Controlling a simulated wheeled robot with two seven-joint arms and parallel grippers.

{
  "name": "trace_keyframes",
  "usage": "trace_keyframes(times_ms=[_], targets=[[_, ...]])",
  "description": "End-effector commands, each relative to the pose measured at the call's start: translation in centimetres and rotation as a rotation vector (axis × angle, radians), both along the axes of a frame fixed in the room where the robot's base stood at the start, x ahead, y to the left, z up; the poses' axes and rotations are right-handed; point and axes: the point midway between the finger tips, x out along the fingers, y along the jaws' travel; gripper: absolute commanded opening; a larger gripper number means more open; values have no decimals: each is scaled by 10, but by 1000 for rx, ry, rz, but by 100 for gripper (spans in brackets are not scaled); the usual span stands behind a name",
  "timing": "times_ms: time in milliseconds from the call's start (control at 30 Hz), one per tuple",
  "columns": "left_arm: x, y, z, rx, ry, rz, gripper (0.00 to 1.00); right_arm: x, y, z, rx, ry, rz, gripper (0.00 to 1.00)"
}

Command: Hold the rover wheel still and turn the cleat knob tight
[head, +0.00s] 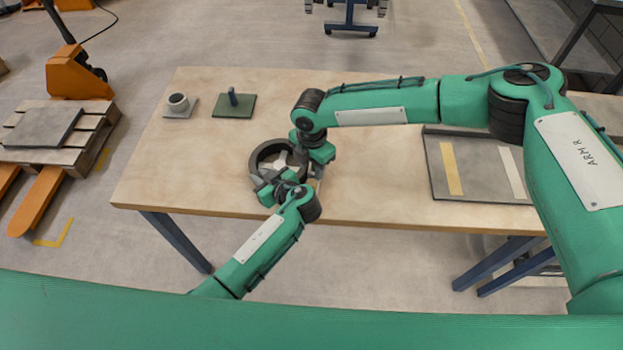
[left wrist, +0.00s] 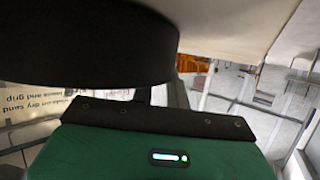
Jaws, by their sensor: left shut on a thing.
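The rover wheel (head: 256,157) is a dark ring with pale spokes, on the table left of the middle. My left gripper (head: 277,184) is at the wheel's near edge and is shut on its rim. In the left wrist view the wheel (left wrist: 80,50) is a large dark curved shape close above the green gripper body. My right gripper (head: 307,158) is at the wheel's right side, over or against its edge. Its fingertips are hidden by its own body, so its opening does not show. I cannot make out the cleat knob; the two grippers cover that part of the wheel.
The wooden table (head: 380,190) is clear between the wheel and a grey tray (head: 437,175) at right with a yellow and a white strip.

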Motion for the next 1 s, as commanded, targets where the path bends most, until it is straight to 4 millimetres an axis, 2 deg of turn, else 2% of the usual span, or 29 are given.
trace_keyframes(times_ms=[100, 333, 500, 733, 767, 900, 1000], targets=[[-1, 0, -2, 1, 4, 1, 0, 0, 0, -25, -2, 0, -1, 38], [-1, 0, -2, 1, 4, 1, 0, 0, 0, -57, -1, 1, 0, 38], [-1, 0, -2, 1, 4, 1, 0, 0, 1, -65, 1, -1, 0, 38], [-1, 0, -2, 1, 4, 1, 0, 0, 0, -66, 1, -1, 0, 38], [-1, 0, -2, 1, 4, 1, 0, 0, 0, -66, 1, -1, 0, 36], [-1, 0, -2, 1, 4, 1, 0, 0, 0, -66, 0, 0, 0, 8], [-1, 0, -2, 1, 4, 1, 0, 0, 0, -65, 0, 0, 0, 5]])
